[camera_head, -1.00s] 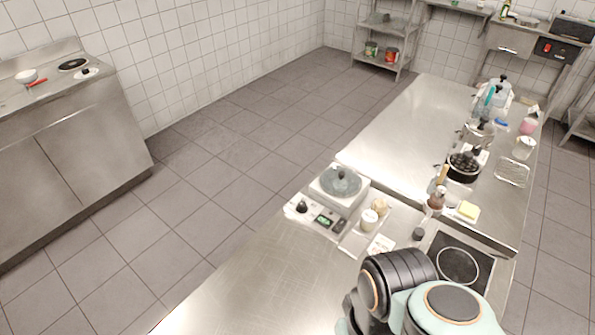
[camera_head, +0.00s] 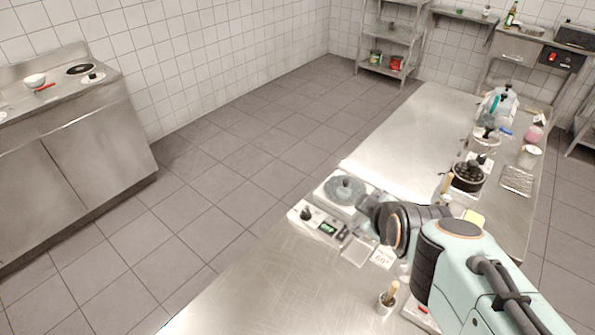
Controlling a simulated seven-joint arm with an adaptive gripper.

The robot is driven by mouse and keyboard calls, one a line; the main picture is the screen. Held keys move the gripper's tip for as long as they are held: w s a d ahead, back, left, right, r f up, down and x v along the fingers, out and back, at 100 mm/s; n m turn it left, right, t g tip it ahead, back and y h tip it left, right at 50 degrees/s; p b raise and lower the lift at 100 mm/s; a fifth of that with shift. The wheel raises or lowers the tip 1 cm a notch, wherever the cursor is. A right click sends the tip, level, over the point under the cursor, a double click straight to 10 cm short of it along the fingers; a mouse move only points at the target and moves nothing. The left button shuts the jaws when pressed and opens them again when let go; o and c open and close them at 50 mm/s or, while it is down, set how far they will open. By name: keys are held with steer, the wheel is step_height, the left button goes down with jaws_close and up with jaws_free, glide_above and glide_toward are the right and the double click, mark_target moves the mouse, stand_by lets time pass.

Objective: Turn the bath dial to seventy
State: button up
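The bath (camera_head: 320,190) is a white unit with a round grey lid on the metal counter. Its front panel carries a black dial (camera_head: 306,213) at the left and a small lit green display (camera_head: 327,228) whose digits are too small to read. The dial's setting cannot be made out. My arm reaches in from the lower right, and its dark end, my gripper (camera_head: 369,208), is beside the bath's right side, right of the dial and apart from it. The fingers are not clear, so I cannot tell open from shut.
A small pot with a wooden-handled tool (camera_head: 387,299) stands at the front. Pots and jars line the counter's right side, partly behind my arm. The counter (camera_head: 265,270) left of the panel is clear.

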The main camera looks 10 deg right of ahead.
steer(key=w+d+f+n+t+h, duration=0.1)
steer(key=w+d+f+n+h, duration=0.15)
steer(key=w, duration=0.35)
steer(key=w+d+f+n+t+h, duration=0.1)
steer(key=w+d+n, duration=0.2)
steer(key=w, duration=0.2)
steer(key=n+t, duration=0.3)
steer(key=n, duration=1)
glide_above(306, 212)
steer(key=s+d, duration=0.4)
steer(key=d, duration=0.1)
step_height(306, 212, down, 13)
steer(key=a+f+n, duration=0.2)
steer(key=f, duration=0.1)
steer(key=s+a+f+n+y, duration=0.1)
steer(key=a+f+n, duration=0.1)
steer(key=f, duration=0.1)
steer(key=s+a+f+n, duration=0.1)
steer(key=a+f+n, duration=0.1)
steer(key=f, duration=0.1)
steer(key=shift+a+f+g+y, duration=0.15)
steer(key=shift+f+g+y, duration=0.1)
steer(key=shift+g+y, duration=0.1)
steer(key=x, duration=0.5)
steer(key=shift+w+f, duration=0.15)
steer(key=shift+w, duration=0.15)
steer(key=shift+w+f, duration=0.15)
steer(key=shift+w, duration=0.15)
jaws_close()
